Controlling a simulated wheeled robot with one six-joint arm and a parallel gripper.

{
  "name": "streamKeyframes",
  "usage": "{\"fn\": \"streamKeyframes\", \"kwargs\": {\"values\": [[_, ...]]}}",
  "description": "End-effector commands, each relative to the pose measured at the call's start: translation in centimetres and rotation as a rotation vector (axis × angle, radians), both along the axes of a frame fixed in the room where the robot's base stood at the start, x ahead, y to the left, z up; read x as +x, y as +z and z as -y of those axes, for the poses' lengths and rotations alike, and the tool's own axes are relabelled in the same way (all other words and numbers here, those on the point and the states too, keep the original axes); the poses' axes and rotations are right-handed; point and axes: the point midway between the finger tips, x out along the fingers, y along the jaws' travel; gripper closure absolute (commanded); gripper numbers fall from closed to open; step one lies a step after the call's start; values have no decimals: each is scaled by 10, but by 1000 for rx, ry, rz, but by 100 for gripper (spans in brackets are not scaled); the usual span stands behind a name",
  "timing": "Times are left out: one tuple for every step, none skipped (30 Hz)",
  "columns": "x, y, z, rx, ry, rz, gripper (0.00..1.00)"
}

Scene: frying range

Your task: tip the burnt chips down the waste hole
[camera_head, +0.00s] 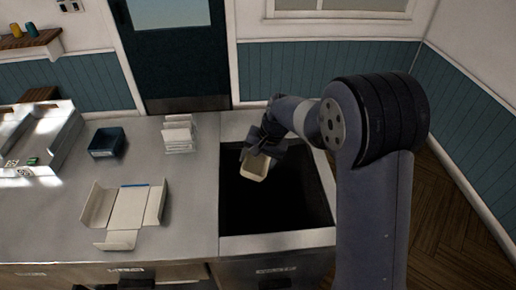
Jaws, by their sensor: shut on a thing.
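My gripper (262,146) is over the far left part of the dark waste hole (280,205), shut on a small pale tray (256,167). The tray is tilted and hangs below the gripper, above the opening. I cannot make out any chips in the tray or in the hole; the inside of the hole is too dark. The gripper and wrist hide part of the tray.
Left of the hole is a steel counter (190,205). On it are an opened white carton (128,207), a small dark blue bin (107,142) and a stack of white boxes (179,134). A metal fryer unit (45,140) stands at far left.

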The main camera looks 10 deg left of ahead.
Motion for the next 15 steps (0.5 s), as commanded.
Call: {"fn": "streamKeyframes", "kwargs": {"values": [[-1, 6, -2, -33, 3, -5, 84], [0, 5, -2, -53, 3, -6, 84], [0, 4, -2, -79, 4, -8, 84], [0, 4, -2, -98, 4, -8, 84], [0, 2, -2, -119, 4, -9, 84], [-1, -1, -3, -156, 6, -12, 84], [0, -2, -3, -182, 6, -13, 84], [0, -3, -3, -209, 5, -13, 84], [0, -7, -4, -246, 6, -16, 84], [0, -9, -4, -273, 6, -16, 84], [0, -10, -4, -300, 5, -18, 84], [1, -10, -4, -333, 3, -17, 84], [1, -4, -3, -324, -1, -17, 84], [1, 0, -2, -322, -2, -16, 84], [1, 4, -2, -321, -2, -17, 84]]}}
